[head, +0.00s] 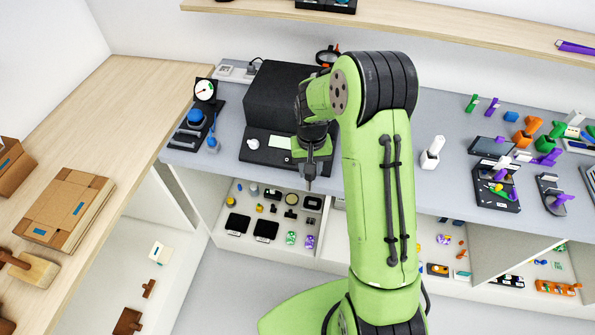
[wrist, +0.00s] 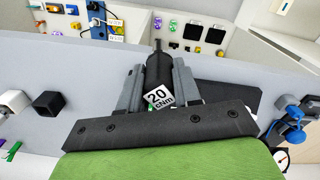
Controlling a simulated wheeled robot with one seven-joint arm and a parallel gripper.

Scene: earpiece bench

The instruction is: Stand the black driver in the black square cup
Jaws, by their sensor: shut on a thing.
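My gripper (wrist: 157,92) is shut on the black driver (wrist: 158,70), which carries a white "20 cNm" label. The driver's thin shaft points away from the jaws in the wrist view. In the head view, my gripper (head: 314,150) holds the driver (head: 310,172) with its shaft pointing down, near the front edge of the grey bench. A black square block, apparently the black square cup (wrist: 48,103), sits on the bench at the left of the wrist view, apart from the driver. Its opening cannot be made out. In the head view I cannot see it; my arm covers part of the bench.
A white square holder (wrist: 15,101) stands beside the black one; a white holder also shows in the head view (head: 430,157). A large black box (head: 283,95) stands behind the gripper.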

